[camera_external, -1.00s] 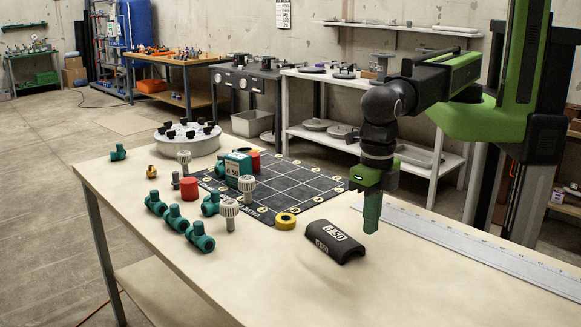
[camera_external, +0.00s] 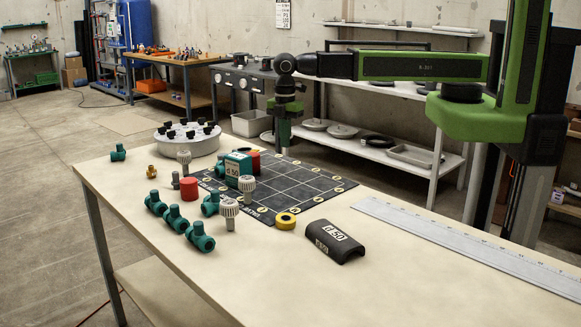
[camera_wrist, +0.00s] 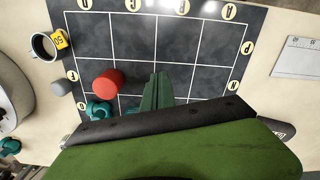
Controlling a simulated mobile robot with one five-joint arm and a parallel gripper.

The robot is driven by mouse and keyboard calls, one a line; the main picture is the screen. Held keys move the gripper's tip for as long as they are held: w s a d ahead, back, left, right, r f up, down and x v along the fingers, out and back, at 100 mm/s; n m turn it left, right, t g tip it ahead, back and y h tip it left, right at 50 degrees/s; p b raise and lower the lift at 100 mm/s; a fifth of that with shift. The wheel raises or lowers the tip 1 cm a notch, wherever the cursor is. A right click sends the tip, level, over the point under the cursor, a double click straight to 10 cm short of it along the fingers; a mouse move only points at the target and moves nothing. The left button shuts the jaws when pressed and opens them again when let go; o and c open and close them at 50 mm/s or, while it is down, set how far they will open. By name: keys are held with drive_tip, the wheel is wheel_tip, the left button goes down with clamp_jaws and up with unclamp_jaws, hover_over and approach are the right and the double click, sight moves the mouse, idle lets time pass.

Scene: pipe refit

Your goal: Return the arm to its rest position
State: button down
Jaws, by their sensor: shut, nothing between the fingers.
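My gripper (camera_external: 284,145) hangs at the end of my extended arm, pointing down above the far edge of the black grid mat (camera_external: 310,181). Its green fingers are together and hold nothing. In the wrist view the fingers (camera_wrist: 156,92) appear as a narrow green pair over the mat (camera_wrist: 133,52). A gap shows between the fingertips and the mat, so they look clear of it.
Green fittings (camera_external: 176,217), a red cylinder (camera_external: 189,189) and grey knobbed plugs (camera_external: 229,210) stand left. A round disc (camera_external: 188,140) sits behind.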

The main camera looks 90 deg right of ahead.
drive_tip(key=s+d+m, duration=0.7)
drive_tip(key=m, duration=0.5)
drive_tip(key=shift+s+d, duration=0.2)
drive_tip(key=shift+d, duration=0.1)
